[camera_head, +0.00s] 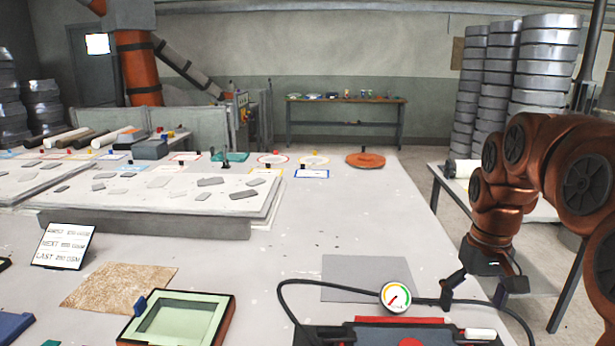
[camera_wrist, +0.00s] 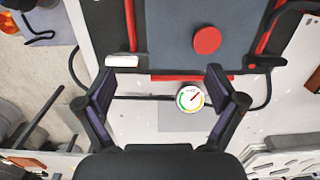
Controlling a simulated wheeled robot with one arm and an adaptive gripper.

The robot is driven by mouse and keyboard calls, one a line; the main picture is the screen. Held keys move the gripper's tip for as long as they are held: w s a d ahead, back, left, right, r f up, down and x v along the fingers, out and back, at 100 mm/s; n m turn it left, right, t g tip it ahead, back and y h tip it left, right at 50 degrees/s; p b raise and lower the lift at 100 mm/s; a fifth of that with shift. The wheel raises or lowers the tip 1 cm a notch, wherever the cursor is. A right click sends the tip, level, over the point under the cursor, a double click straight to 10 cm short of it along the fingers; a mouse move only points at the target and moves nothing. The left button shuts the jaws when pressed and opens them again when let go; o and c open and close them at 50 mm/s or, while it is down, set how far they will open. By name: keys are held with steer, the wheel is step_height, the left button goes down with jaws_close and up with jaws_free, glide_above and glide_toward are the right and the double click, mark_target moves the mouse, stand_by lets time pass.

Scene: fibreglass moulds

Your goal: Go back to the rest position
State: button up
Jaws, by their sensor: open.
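My gripper (camera_head: 484,288) hangs from the copper-coloured arm at the right, beside the table's right edge in the head view. In the wrist view my gripper (camera_wrist: 159,83) shows two dark fingers spread wide, with nothing held between them. A round pressure gauge (camera_head: 396,297) with a coloured dial sits on a black hose at the table's front. The gauge also shows between the fingers in the wrist view (camera_wrist: 190,97), apart from them. Behind it a grey sheet (camera_head: 350,270) lies flat on the table.
A dark case with a red button (camera_head: 410,342) stands at the front edge. Stacked metal rolls (camera_head: 545,65) stand behind the arm. The table's middle (camera_head: 340,220) is clear.

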steer(key=s+a+f+p, duration=0.1)
steer(key=s+a, duration=0.3)
steer(key=s, duration=0.4)
steer(key=s+a+f+g+p, duration=0.1)
steer(key=s+a, duration=0.3)
steer(key=s, duration=0.4)
steer(key=s+a+f+p, duration=0.3)
steer(key=s+a, duration=0.1)
steer(key=s, duration=0.4)
steer(key=shift+s+f, duration=0.15)
steer(key=shift+s, duration=0.05)
steer(key=shift+c, duration=0.3)
